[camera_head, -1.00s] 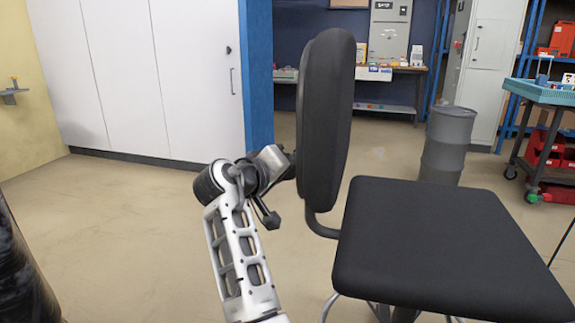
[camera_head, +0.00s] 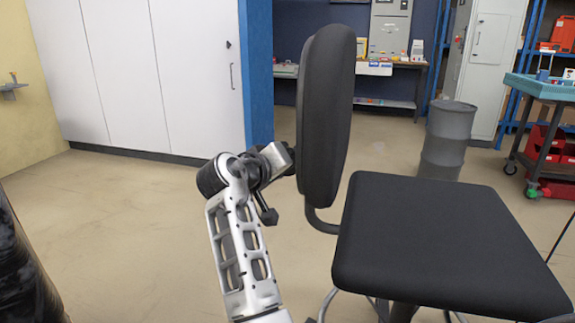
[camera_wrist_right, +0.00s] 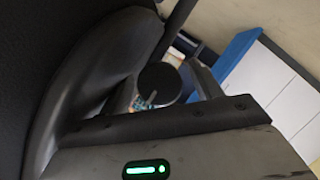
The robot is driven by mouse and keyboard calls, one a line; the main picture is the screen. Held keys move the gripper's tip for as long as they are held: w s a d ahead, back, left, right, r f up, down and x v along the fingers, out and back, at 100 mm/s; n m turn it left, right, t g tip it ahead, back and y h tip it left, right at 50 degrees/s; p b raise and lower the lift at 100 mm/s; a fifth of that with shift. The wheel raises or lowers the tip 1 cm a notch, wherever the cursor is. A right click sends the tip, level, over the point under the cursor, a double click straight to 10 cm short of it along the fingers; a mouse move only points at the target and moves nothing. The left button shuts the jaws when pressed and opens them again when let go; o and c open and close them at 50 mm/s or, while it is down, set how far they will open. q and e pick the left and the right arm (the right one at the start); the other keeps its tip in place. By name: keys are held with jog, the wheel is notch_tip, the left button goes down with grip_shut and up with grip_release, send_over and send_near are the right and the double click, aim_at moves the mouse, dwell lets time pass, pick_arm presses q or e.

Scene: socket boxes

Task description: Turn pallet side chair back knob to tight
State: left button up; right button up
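The black office chair shows in the head view, with its upright back (camera_head: 326,115) seen nearly edge-on and its seat (camera_head: 450,245) to the right. My right gripper (camera_head: 284,160) is at the left, rear side of the back, close to it. In the right wrist view the round dark knob (camera_wrist_right: 160,83) lies in front of the gripper (camera_wrist_right: 165,90), between its fingers. The fingers look apart, with gaps beside the knob; I cannot tell whether either touches it. The chair back (camera_wrist_right: 50,60) fills the left of that view. The knob is not clear in the head view. My left gripper is out of view.
White cabinets (camera_head: 150,80) and a blue post (camera_head: 258,75) stand behind on the left. A grey barrel (camera_head: 448,140) and a trolley with a blue-green top (camera_head: 540,88) stand at the right. The floor left of the chair is mostly clear.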

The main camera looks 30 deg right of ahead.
pick_arm(q)
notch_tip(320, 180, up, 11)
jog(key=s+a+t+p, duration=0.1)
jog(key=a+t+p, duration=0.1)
jog(key=p, duration=0.4)
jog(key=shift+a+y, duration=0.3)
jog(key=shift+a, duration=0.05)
pick_arm(e)
jog(key=v, duration=1.6)
jog(key=shift+w, duration=0.1)
